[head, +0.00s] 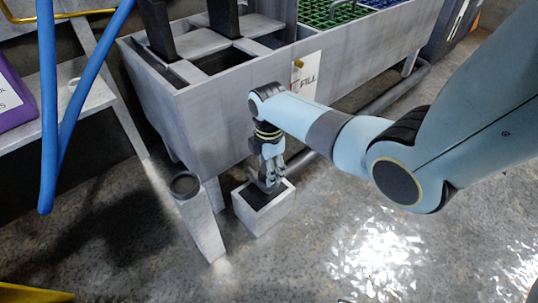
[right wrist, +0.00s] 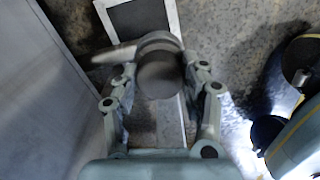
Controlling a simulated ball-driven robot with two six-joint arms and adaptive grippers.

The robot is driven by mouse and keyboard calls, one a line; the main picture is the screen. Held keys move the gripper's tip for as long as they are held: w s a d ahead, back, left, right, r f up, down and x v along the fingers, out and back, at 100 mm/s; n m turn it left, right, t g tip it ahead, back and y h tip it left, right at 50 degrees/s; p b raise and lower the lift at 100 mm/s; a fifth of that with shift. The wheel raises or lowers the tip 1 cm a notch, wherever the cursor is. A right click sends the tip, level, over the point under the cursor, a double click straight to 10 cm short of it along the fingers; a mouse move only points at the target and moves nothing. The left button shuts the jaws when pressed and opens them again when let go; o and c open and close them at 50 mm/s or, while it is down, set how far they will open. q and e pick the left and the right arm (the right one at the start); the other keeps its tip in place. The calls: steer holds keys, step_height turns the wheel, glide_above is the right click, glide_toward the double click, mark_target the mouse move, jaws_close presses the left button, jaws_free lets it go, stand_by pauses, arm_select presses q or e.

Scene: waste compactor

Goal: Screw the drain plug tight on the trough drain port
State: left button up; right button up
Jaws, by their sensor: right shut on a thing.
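My right gripper (head: 268,178) is low beside the front wall of the grey trough (head: 215,110), over a pale box. In the right wrist view my right gripper (right wrist: 160,88) has its two fingers on either side of a dark round knob, which looks like the drain plug (right wrist: 158,74), and is shut on it. A pale grey piece (right wrist: 115,53) sticks out from behind the plug toward the trough wall (right wrist: 45,90); it may be the drain port. The plug's thread and seating are hidden. In the head view the gripper and arm hide the plug. My left gripper is not in view.
The pale box (head: 262,219) with a dark top stands on the floor under the gripper. A slanted grey post (head: 203,225) with a dark round top is left of it. A pipe (head: 395,92) runs along the trough. Blue hoses (head: 47,110) hang at left. Floor at right is clear.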

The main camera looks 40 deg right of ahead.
stand_by(0.8)
steer(key=shift+f, duration=0.2)
stand_by(0.3)
steer(key=o, duration=0.5)
steer(key=c, duration=0.6)
steer(key=shift+o, duration=0.2)
steer(key=m, duration=0.1)
steer(key=m+p, duration=0.1)
steer(key=m, duration=0.1)
steer(key=shift+r+p, duration=0.25)
steer(key=shift+p, duration=0.05)
steer(key=shift+f+m, duration=0.15)
steer(key=shift+m, duration=0.85)
steer(key=shift+f, duration=0.1)
